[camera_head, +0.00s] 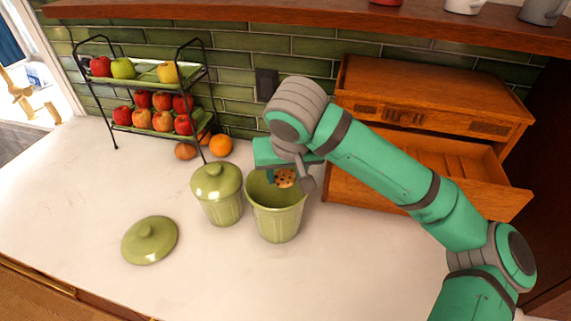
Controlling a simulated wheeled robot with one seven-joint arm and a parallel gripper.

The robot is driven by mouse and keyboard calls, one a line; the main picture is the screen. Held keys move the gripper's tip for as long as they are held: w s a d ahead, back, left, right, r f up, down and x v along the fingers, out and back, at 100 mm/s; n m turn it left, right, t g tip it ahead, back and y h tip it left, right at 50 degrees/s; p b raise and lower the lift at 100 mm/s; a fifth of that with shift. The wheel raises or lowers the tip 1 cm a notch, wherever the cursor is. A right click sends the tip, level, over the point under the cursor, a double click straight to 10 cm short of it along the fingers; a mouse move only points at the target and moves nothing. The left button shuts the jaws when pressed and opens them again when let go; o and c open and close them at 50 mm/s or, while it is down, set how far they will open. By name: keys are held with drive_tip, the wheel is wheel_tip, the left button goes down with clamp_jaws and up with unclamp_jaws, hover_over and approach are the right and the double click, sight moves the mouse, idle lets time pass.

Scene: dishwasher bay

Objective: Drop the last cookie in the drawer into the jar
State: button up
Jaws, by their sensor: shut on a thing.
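A brown cookie with dark chips (285,178) shows at the mouth of the open green jar (277,222). My gripper (287,177) is over the jar's opening and is shut on the cookie. The cookie appears at or just above the rim; its exact height is hard to tell, and my gripper hides part of it. The wooden cabinet's drawer (430,195) is pulled open at the right. My arm hides part of the drawer, and I see no cookie in the visible part.
A lidded green jar (220,195) stands close left of the open jar. A loose green lid (149,240) lies on the counter farther left. A two-tier fruit rack (150,100) and oranges (220,145) are behind. The front counter (330,270) is clear.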

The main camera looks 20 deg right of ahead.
drive_tip(key=shift+f, duration=0.3)
drive_tip(key=o, duration=0.7)
drive_tip(key=shift+s+r, duration=0.1)
drive_tip(key=v, duration=1)
drive_tip(key=shift+s+r, duration=0.2)
drive_tip(key=shift+r, duration=0.05)
